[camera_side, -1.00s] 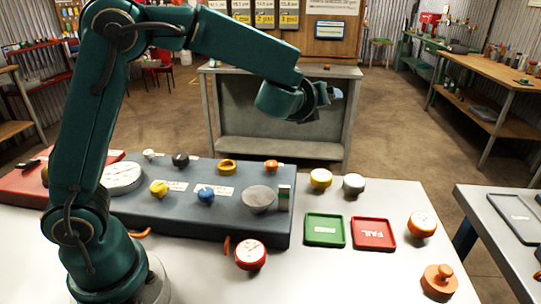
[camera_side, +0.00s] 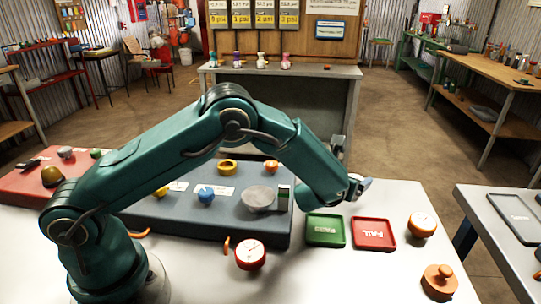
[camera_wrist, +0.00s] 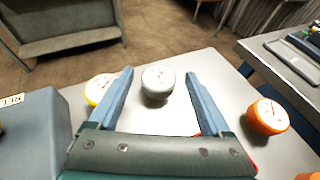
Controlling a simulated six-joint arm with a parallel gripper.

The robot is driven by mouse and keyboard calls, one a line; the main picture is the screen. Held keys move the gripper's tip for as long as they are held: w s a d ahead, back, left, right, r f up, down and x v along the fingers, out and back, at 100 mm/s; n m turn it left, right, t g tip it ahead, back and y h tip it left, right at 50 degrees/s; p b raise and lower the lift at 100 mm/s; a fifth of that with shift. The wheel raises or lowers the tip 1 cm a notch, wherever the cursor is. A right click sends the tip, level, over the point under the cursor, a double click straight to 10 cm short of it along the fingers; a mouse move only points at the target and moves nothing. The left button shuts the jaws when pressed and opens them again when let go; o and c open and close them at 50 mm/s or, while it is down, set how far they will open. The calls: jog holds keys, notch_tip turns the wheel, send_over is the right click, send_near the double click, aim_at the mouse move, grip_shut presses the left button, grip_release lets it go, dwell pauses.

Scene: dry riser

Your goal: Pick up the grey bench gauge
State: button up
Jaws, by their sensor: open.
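The grey bench gauge (camera_wrist: 158,83) stands on the pale bench top in the wrist view, framed between the two blue fingers of my gripper (camera_wrist: 158,76). The fingers are open with nothing held. The gauge lies beyond the fingertips, with a gap showing on each side. In the side view my gripper (camera_side: 351,164) is low over the bench's back edge, and the arm and fingers hide the grey gauge. I cannot tell the height left between fingers and gauge.
A yellow gauge (camera_wrist: 99,88) stands close left, partly behind the left finger. An orange gauge (camera_wrist: 267,117) is to the right. The green PASS tray (camera_side: 325,229) and red FAIL tray (camera_side: 373,233) lie in front. The dark instrument panel (camera_side: 205,228) rises at the left.

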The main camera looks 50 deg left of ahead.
jog(key=f, duration=0.1)
jog(key=w+f, duration=0.1)
jog(key=f, duration=0.1)
jog(key=shift+w+a, duration=0.1)
jog(key=shift+a, duration=0.1)
jog(key=shift+x, duration=0.8)
jog(key=shift+r, duration=0.1)
grip_shut()
